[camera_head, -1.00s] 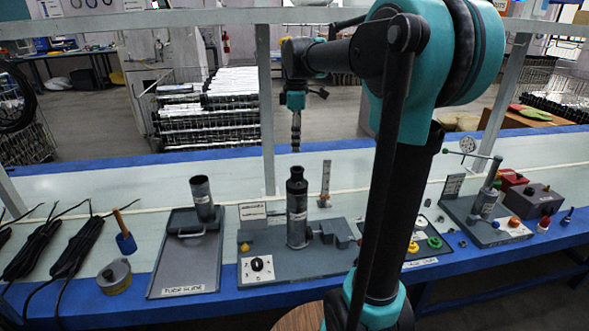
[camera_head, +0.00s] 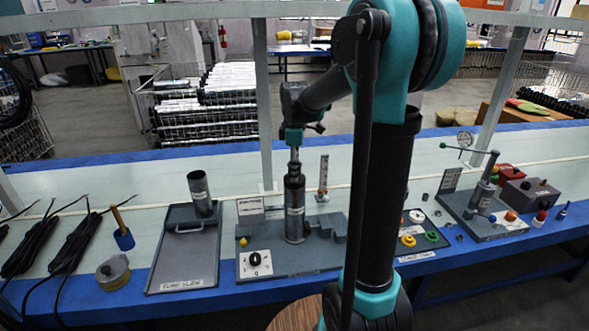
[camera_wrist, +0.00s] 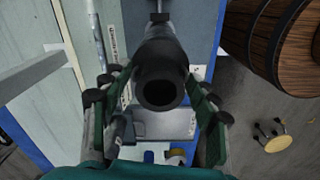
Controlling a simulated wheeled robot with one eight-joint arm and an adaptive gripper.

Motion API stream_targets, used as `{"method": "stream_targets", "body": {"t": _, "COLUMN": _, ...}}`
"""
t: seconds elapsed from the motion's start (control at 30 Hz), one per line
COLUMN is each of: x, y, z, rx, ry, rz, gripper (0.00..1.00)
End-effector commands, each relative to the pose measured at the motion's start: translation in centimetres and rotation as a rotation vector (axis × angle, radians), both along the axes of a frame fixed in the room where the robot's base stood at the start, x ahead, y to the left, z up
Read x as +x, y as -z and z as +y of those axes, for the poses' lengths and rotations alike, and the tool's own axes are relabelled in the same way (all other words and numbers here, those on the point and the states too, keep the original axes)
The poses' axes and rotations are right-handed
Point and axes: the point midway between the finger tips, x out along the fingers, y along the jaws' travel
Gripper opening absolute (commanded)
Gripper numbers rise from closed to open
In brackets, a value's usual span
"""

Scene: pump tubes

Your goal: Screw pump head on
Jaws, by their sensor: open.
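A dark grey pump tube (camera_head: 295,220) stands upright on a grey fixture plate (camera_head: 268,258). A narrower dark pump head (camera_head: 294,170) sits on its top. I cannot tell how tightly it is seated. My gripper (camera_head: 294,158) points down directly over the head, partly hiding its top. In the wrist view, the head (camera_wrist: 160,92) shows its round, dark opening between my open gripper (camera_wrist: 160,82) fingers, one on each side. Whether the fingers touch it is not clear.
A grey clamp block (camera_head: 332,222) stands just right of the tube, and a dial panel (camera_head: 254,264) is at the front left. A tray (camera_head: 185,255) with a grey cup (camera_head: 199,190) lies to the left. A gauge stand (camera_head: 484,200) is at the right.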

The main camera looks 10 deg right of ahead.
Motion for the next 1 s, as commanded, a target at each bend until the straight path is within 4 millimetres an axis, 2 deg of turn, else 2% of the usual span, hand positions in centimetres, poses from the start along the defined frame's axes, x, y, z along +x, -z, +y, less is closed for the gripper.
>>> {"method": "stream_targets", "body": {"t": 0.17, "x": 0.01, "y": -0.02, "z": 0.0, "rx": 0.0, "ry": 0.0, "rz": 0.0, "gripper": 0.58}}
{"method": "stream_targets", "body": {"t": 0.63, "x": 0.0, "y": -0.03, "z": 0.0, "rx": 0.0, "ry": 0.0, "rz": 0.0, "gripper": 0.0}}
{"method": "stream_targets", "body": {"t": 0.7, "x": 0.0, "y": -0.03, "z": 0.0, "rx": 0.0, "ry": 0.0, "rz": 0.0, "gripper": 0.0}}
{"method": "stream_targets", "body": {"t": 0.73, "x": 0.0, "y": -0.03, "z": 0.0, "rx": 0.0, "ry": 0.0, "rz": 0.0, "gripper": 0.33}}
{"method": "stream_targets", "body": {"t": 1.0, "x": -0.01, "y": -0.02, "z": 0.0, "rx": 0.0, "ry": 0.0, "rz": 0.0, "gripper": 0.0}}
